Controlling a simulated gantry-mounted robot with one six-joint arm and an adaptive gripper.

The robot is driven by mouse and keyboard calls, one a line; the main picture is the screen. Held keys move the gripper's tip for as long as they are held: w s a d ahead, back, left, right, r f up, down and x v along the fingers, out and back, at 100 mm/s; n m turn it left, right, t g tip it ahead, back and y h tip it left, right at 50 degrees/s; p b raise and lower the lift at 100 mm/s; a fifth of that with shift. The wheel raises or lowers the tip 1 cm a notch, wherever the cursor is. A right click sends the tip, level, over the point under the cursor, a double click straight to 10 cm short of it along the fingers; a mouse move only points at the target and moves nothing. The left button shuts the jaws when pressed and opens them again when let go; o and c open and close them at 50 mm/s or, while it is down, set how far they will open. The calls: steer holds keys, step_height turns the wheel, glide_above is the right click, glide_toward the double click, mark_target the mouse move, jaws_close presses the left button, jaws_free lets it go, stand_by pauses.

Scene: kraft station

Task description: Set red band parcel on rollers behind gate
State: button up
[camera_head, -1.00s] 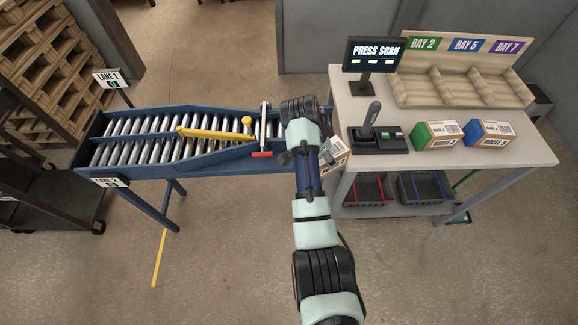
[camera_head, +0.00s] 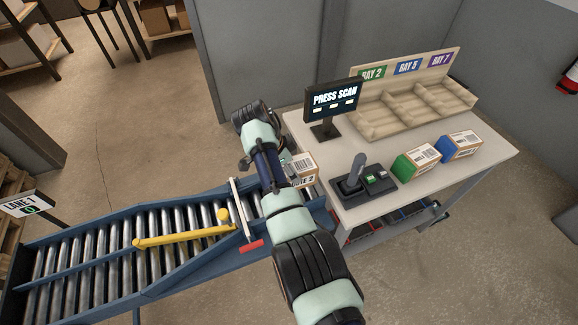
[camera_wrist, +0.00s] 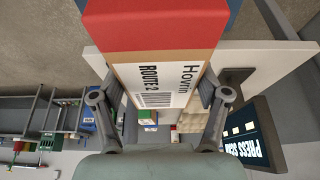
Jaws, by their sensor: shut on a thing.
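In the head view the parcel (camera_head: 303,169) is partly hidden by my arm, near the conveyor's right end and the table's left edge. My arm hides its underside, so I cannot tell its height. The rollers (camera_head: 95,262) run in a blue conveyor frame. A pale bar with a red end, seemingly the gate (camera_head: 238,207), crosses the rollers left of my arm. A yellow diverter arm (camera_head: 180,238) lies farther left.
The table (camera_head: 408,198) holds a "PRESS SCAN" screen (camera_head: 333,104), a scanner stand (camera_head: 356,180), a green box (camera_head: 415,161), a blue box (camera_head: 458,146) and a wooden bay rack (camera_head: 417,108). A "LANE 1" sign (camera_head: 26,204) stands at the left.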

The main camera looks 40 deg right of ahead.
steer(key=shift+d+f+b, duration=0.15)
steer(key=shift+f+b, duration=2.1)
steer(key=shift+f, duration=0.5)
steer(key=o, duration=1.5)
steer(key=shift+c, duration=0.2)
steer(key=v, duration=1.2)
